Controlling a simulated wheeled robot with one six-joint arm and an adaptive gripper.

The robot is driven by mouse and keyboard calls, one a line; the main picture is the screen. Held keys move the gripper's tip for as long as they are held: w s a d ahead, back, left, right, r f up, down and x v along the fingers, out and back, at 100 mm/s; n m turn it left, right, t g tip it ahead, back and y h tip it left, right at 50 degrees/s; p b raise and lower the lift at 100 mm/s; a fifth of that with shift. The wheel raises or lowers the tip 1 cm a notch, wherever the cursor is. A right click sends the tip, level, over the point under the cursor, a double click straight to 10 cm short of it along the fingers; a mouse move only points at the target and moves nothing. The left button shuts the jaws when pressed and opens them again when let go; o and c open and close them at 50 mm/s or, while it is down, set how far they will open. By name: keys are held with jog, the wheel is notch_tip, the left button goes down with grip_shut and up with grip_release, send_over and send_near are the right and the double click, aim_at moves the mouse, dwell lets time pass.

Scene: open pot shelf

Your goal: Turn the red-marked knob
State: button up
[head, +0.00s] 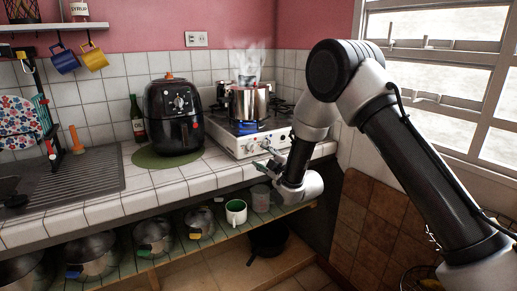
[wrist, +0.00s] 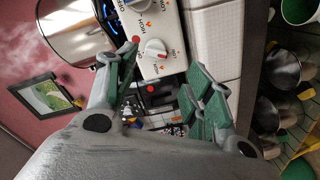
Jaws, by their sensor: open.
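The white stove (head: 240,142) stands on the tiled counter, its knobs on the front panel. My gripper (head: 266,161) is in front of the panel in the head view. In the wrist view my gripper (wrist: 166,58) is open, with the red-marked knob between the fingertips' lines, nearer the left finger. I cannot tell whether a fingertip touches it.
A steaming metal pot (head: 248,101) stands on the stove over a blue flame (head: 246,126). A black air fryer (head: 174,117) stands left of the stove. The shelf below holds a green-and-white mug (head: 236,212) and several lidded pots. Space before the counter is open.

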aim_at(253, 148)
jog(key=shift+n, duration=0.3)
jog(key=x, duration=0.7)
jog(key=shift+w+a+r, duration=0.2)
jog(key=shift+w+r, duration=0.15)
jog(key=c, duration=1)
